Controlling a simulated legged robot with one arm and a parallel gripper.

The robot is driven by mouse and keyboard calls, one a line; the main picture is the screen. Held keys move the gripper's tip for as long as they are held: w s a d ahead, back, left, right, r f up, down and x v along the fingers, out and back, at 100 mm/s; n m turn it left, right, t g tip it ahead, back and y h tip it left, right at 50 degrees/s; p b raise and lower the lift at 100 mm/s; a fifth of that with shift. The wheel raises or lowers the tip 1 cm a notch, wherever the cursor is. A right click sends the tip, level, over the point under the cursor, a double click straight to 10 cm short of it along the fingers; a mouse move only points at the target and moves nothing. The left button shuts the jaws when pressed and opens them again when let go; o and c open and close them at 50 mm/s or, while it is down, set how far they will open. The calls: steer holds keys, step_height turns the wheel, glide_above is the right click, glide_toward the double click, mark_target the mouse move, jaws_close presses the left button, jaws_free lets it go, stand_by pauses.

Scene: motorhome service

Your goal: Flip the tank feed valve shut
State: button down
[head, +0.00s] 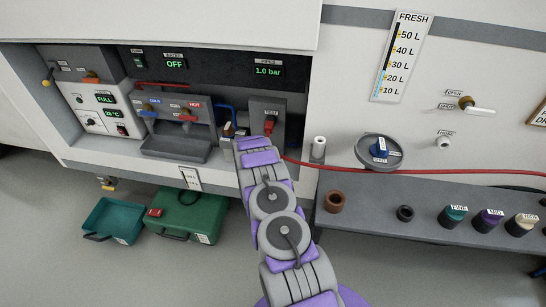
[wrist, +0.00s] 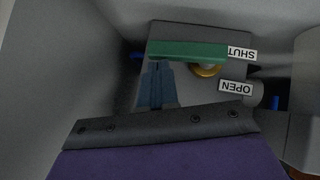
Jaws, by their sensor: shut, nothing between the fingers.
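In the wrist view a valve has a green lever (wrist: 187,52) lying sideways across a grey block, with a brass ring (wrist: 207,71) just below it. The lever's right end meets a SHUT label (wrist: 242,54), and an OPEN label (wrist: 235,87) is lower; both read upside down. No name shows on this valve, so I cannot tell from lettering that it is the tank feed. In the head view my arm hides the gripper and this lever.
The service bay holds blue and red taps (head: 187,116) over a grey tray (head: 175,147) and a red switch (head: 269,127). Another valve (head: 475,107) with OPEN and SHUT labels is on the right wall. A red hose (head: 330,167) crosses right of my arm, above a shelf (head: 375,213). Green case (head: 190,218) below.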

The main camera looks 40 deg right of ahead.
steer(key=shift+s+f, duration=0.2)
steer(key=shift+f, duration=0.2)
steer(key=shift+s+d+f+b, duration=0.15)
steer(key=shift+s+d+b, duration=0.1)
steer(key=shift+b, duration=0.1)
